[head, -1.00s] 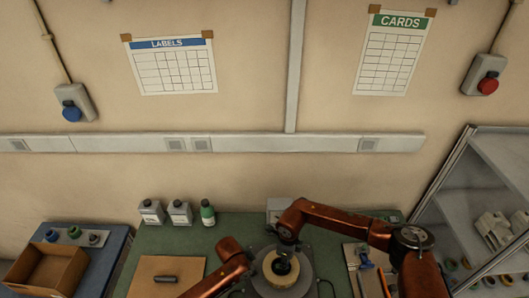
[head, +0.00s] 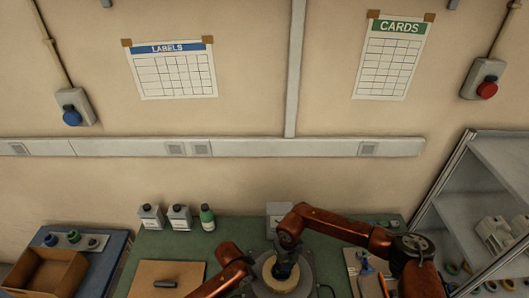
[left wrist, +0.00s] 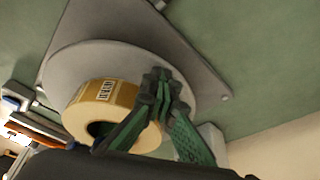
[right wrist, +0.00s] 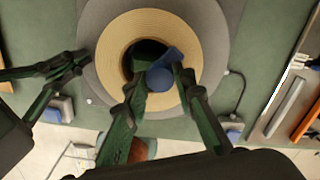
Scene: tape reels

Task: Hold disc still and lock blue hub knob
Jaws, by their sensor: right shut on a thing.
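A tan tape reel (right wrist: 120,45) with a dark centre hole sits on a round grey disc (right wrist: 215,50). The blue hub knob (right wrist: 162,72) is at the reel's centre in the right wrist view. My right gripper (right wrist: 164,84) is shut on the knob from above. My left gripper (right wrist: 80,60) is at the disc's edge with its fingertips together. In the left wrist view its fingertips (left wrist: 160,80) overlap the disc (left wrist: 75,60) beside the labelled reel (left wrist: 98,100). I cannot tell whether they touch the disc. In the head view the knob is hidden by my right gripper (head: 286,265).
Several bottles (head: 179,217) stand at the back left of the green bench. A tan board (head: 188,270) with a dark cylinder lies left of the disc. A cardboard box (head: 50,273) is further left. A tool tray (head: 355,265) and a grey shelf unit (head: 470,200) stand to the right.

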